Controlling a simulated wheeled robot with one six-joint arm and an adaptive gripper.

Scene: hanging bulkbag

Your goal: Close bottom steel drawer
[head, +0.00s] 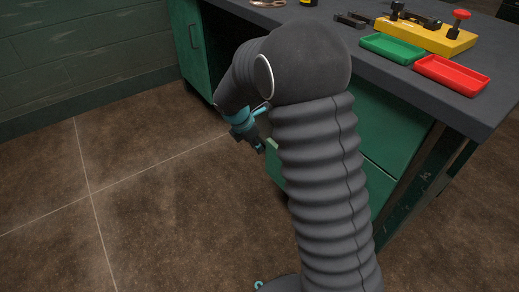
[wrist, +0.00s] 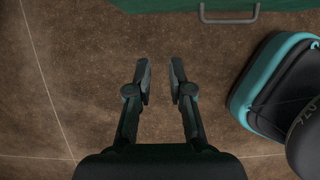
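The green steel drawers are under the dark workbench, largely hidden behind my arm in the head view. A lower green front (head: 380,188) shows to the right of my arm, below a seam. In the wrist view, a green drawer front (wrist: 165,6) with a grey bar handle (wrist: 229,19) runs along the top edge. I cannot tell which drawer it is or how far it stands out. My gripper (wrist: 160,72) points toward this front, left of the handle and apart from it. Its fingers are parted with nothing between them. In the head view my gripper (head: 260,148) is small and partly hidden.
The workbench top (head: 375,80) holds a green tray (head: 392,48), a red tray (head: 451,75) and a yellow fixture (head: 425,36). A green cabinet door (head: 190,45) is at the back left. The brown floor (head: 130,170) at left is clear up to the wall.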

